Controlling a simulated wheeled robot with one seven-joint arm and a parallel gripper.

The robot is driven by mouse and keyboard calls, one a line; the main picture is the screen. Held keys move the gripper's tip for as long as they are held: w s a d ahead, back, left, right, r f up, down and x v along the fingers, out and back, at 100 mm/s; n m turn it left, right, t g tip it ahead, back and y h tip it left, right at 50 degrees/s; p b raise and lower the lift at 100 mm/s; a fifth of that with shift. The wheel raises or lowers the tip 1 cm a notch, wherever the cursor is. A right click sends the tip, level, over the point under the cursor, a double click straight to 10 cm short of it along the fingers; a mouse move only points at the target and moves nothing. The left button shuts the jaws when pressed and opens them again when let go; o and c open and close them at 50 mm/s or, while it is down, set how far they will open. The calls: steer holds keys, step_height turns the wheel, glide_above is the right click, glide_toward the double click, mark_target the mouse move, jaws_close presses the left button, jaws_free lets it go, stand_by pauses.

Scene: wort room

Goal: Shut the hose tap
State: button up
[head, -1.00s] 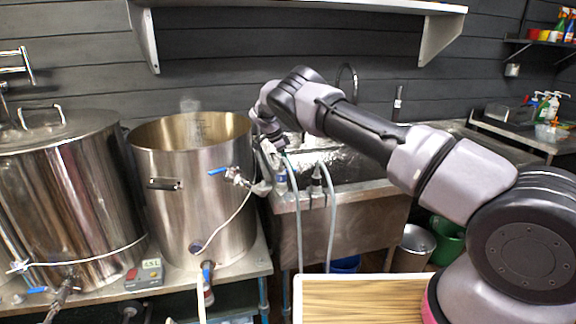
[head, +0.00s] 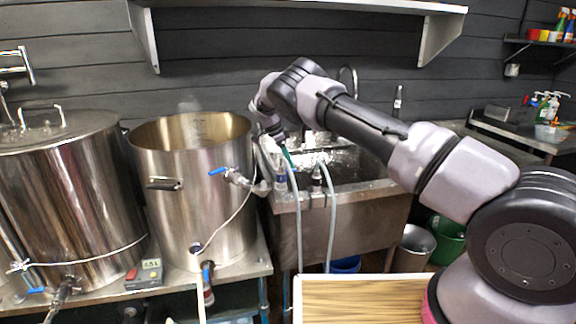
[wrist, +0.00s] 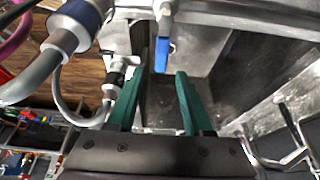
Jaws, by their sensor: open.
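The hose tap's blue lever (wrist: 163,54) hangs from a metal valve body (wrist: 166,10) at the top of the wrist view. My gripper (wrist: 167,72) is open, with one green finger on each side of the lever's line in the picture. I cannot tell whether either finger touches it. In the head view my gripper (head: 286,152) is by the sink's front left corner, just above a blue-collared hose fitting (head: 280,181). The lever is hidden there by my wrist or too small to make out.
A grey hose with a blue collar (wrist: 80,22) is close at the left of the wrist view, beside a second hose fitting (wrist: 115,75). The metal sink (head: 345,215) stands below my arm. A steel pot (head: 190,215) with its own blue-handled valve (head: 218,171) is just left.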

mark_target(288, 170)
step_height(288, 170, up, 8)
steer(key=shift+f, duration=0.25)
steer(key=s+d+r+n+y, duration=0.15)
steer(key=s+d+r, duration=0.25)
steer(key=d+r, duration=0.6)
steer(key=s+d+r+n+y, duration=0.1)
steer(key=s+d+r+y, duration=0.25)
steer(key=d+r, duration=0.75)
steer(key=s+d+r+n+t+y, duration=0.1)
steer(key=s+d+r, duration=0.1)
steer(key=s+r, duration=0.5)
steer(key=s+d+r+n+t+y, duration=0.1)
steer(key=s+d+r+n, duration=0.2)
steer(key=s, duration=0.5)
steer(key=s+d+f+n+t, duration=0.1)
steer(key=s+n+t, duration=0.3)
steer(key=s, duration=1.8)
steer(key=shift+s+d+f+h, duration=0.15)
steer(key=shift+s+f+h, duration=0.15)
steer(key=shift+h, duration=0.1)
